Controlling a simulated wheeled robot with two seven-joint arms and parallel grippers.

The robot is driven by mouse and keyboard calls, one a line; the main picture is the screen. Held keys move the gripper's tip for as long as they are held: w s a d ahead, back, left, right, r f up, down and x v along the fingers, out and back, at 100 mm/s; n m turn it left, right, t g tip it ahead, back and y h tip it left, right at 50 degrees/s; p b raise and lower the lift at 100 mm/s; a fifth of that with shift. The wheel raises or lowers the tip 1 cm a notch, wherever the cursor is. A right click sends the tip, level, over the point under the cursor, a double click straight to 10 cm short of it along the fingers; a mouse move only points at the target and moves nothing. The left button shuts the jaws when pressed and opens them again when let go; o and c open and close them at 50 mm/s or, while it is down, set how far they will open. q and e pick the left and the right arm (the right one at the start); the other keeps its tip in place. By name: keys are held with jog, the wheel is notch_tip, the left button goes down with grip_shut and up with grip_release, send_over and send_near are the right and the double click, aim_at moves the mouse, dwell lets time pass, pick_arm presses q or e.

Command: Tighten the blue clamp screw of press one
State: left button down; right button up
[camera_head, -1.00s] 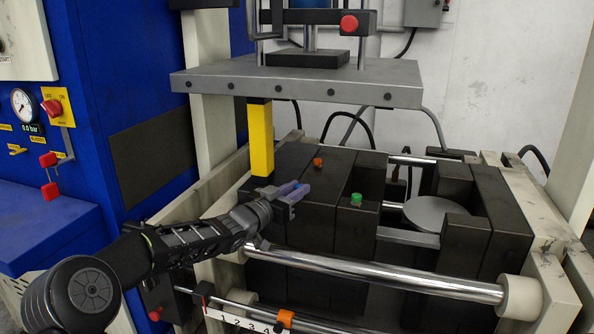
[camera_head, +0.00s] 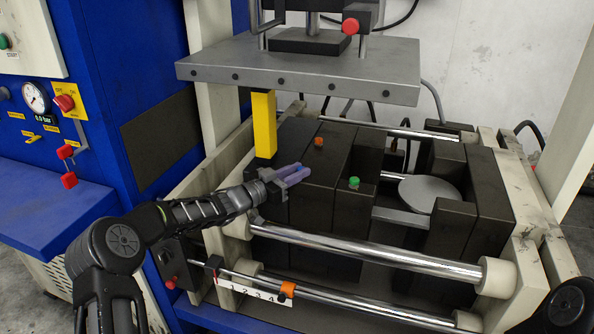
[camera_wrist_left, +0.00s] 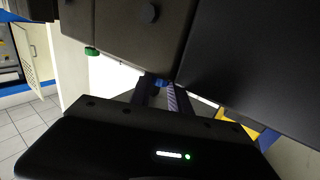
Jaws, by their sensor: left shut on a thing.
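My left gripper (camera_head: 293,173) is at the dark block on the left of the press, below the yellow post (camera_head: 263,124). In the left wrist view its two fingers (camera_wrist_left: 160,97) are shut around a small blue piece, the blue clamp screw (camera_wrist_left: 161,83), at the edge of a dark block (camera_wrist_left: 140,32). The screw is mostly hidden by the fingers there and cannot be made out in the head view. My right gripper is out of view.
An orange knob (camera_head: 319,142) and a green knob (camera_head: 354,183) sit on the blocks. A grey plate (camera_head: 300,75) hangs above. Chrome bars (camera_head: 370,252) cross in front. A numbered scale (camera_head: 255,294) and the blue cabinet (camera_head: 120,80) are close to my left arm.

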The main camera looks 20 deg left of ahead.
pick_arm(q)
jog(key=c, duration=1.2)
grip_release()
jog(key=b+v, duration=0.1)
jog(key=v, duration=0.6)
jog(key=shift+s+a+b, duration=0.25)
jog(key=shift+b, duration=0.05)
